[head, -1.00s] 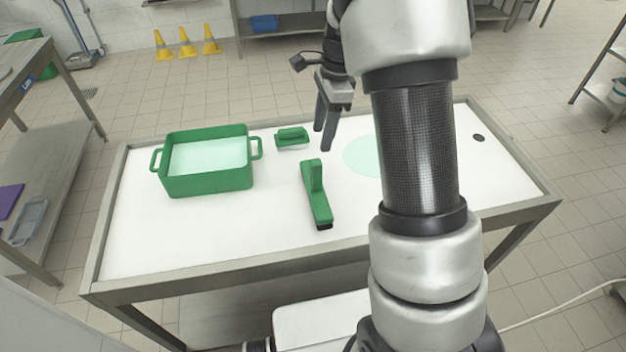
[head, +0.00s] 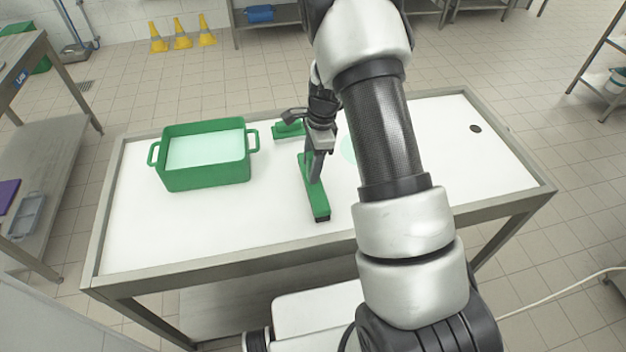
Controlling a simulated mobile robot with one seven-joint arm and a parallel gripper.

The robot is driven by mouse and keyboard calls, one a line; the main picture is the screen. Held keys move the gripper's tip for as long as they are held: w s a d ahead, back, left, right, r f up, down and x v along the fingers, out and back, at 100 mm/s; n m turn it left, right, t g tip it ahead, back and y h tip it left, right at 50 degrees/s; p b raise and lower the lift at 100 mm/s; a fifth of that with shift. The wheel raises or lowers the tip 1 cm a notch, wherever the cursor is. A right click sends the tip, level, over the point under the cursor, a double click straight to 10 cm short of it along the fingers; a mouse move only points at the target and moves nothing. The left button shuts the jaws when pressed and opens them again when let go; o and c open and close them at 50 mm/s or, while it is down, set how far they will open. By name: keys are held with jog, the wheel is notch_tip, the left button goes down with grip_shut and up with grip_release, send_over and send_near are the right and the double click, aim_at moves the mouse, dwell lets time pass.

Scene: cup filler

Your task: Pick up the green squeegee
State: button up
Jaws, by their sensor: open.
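The green squeegee (head: 318,203) lies on the white table top, right of the green tub, with its dark-tipped end toward the front edge. Its raised grip part is largely hidden by my gripper (head: 313,167). My gripper points down over the far half of the squeegee, with its jaws open. The fingers overlap the raised part in the picture; I cannot tell whether they stand around it or touch it.
A green two-handled tub (head: 205,176) with pale liquid stands at the left. A small green tool (head: 288,130) lies behind my gripper, partly covered. A pale green disc (head: 348,150) is partly hidden by my arm. The front left of the table (head: 200,235) is clear.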

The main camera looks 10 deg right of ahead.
jog(key=shift+f, duration=0.3)
grip_shut()
jog(key=shift+r, duration=0.1)
notch_tip(320, 180, up, 10)
dwell(0.4)
